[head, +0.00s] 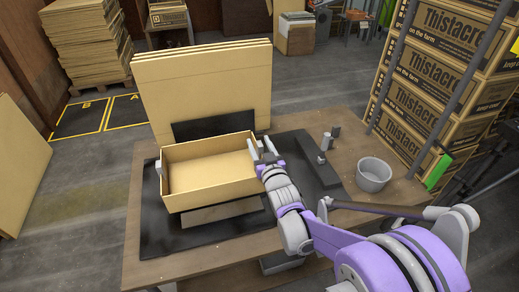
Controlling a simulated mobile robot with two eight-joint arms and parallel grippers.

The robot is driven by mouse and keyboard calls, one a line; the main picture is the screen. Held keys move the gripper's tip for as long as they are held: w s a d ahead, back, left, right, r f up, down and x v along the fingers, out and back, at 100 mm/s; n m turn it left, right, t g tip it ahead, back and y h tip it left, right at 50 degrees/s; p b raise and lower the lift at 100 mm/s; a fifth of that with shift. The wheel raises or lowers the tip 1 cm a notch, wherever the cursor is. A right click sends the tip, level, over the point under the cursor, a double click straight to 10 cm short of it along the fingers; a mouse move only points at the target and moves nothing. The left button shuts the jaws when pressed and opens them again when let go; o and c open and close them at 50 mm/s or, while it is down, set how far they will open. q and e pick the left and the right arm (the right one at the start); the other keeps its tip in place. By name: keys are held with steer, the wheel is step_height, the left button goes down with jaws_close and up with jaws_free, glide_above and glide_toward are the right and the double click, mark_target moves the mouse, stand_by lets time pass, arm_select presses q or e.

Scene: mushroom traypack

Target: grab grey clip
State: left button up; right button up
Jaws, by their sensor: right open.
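An open cardboard tray (208,196) sits empty on the dark mat. A small grey piece that looks like a clip (158,168) is at the tray's left wall. My right gripper (263,148) is open at the tray's right wall, its fingertips close to the rim. Whether it touches the wall, or whether another grey clip is between its fingers, I cannot tell. A small grey cylinder (325,142) and a small grey piece (321,158) are to the right, on or beside a dark strip (312,165). My left gripper is out of view.
Tall cardboard panels (205,85) stand behind the tray. A grey bucket (374,175) is on the wooden table (345,205) at the right. Stacked printed boxes (430,85) rise beyond it. My right arm covers the table's front right.

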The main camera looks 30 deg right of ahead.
steer(key=shift+c, duration=0.3)
jaws_close()
